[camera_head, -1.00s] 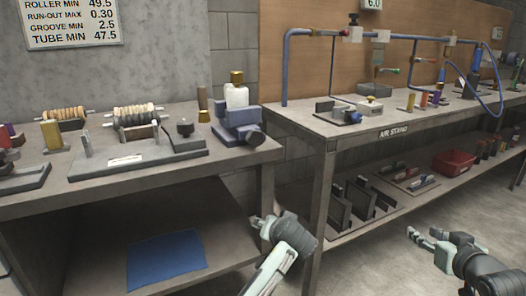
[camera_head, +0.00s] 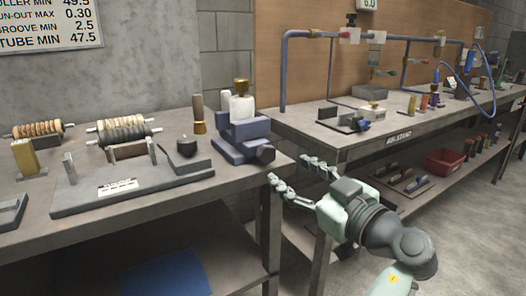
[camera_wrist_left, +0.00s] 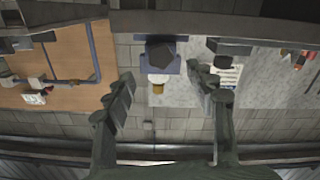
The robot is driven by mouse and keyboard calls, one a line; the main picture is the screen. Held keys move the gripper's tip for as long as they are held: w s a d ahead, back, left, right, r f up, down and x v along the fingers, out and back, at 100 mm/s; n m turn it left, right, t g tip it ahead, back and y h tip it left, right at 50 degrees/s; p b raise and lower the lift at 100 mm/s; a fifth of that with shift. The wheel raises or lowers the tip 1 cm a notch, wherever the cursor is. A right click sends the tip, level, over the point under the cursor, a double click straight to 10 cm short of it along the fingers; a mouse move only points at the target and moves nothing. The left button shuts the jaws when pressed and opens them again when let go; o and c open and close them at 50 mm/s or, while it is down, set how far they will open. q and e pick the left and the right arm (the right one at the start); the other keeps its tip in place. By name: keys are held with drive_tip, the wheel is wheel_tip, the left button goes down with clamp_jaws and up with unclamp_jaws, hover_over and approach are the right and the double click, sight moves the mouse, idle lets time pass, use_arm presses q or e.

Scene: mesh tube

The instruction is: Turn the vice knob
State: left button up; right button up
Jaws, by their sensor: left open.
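The blue-grey vice (camera_head: 240,132) stands at the right front corner of the left bench, with a white block topped by a brass cap (camera_head: 241,88) in it. Its dark knob (camera_head: 265,153) faces the bench's right front edge. My left gripper (camera_head: 290,169) is open and empty, just right of and slightly below the knob, with its fingers apart. In the left wrist view, the knob (camera_wrist_left: 160,51) and the vice (camera_wrist_left: 145,65) appear upside down beyond and between the open fingers (camera_wrist_left: 163,78). The gripper is not touching the knob. My right gripper is out of view.
A grey fixture plate (camera_head: 135,188), rollers on stands (camera_head: 122,131) and a brush (camera_head: 199,115) stand left of the vice. The air-stand bench (camera_head: 400,120) with blue piping is at the right. A gap separates the benches.

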sight(268, 154)
use_arm(q)
drive_tip(key=x, duration=0.4)
drive_tip(key=p+x, duration=0.1)
drive_tip(key=x, duration=0.1)
drive_tip(key=shift+a+r, duration=0.15)
drive_tip(key=shift+r, duration=0.2)
drive_tip(key=shift+w+a, duration=0.35)
drive_tip(key=shift+w, duration=0.15)
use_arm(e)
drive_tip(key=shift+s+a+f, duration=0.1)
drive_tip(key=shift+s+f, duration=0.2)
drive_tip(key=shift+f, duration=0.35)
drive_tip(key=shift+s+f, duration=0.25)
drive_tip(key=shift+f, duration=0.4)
use_arm(q)
drive_tip(key=c, duration=1.2)
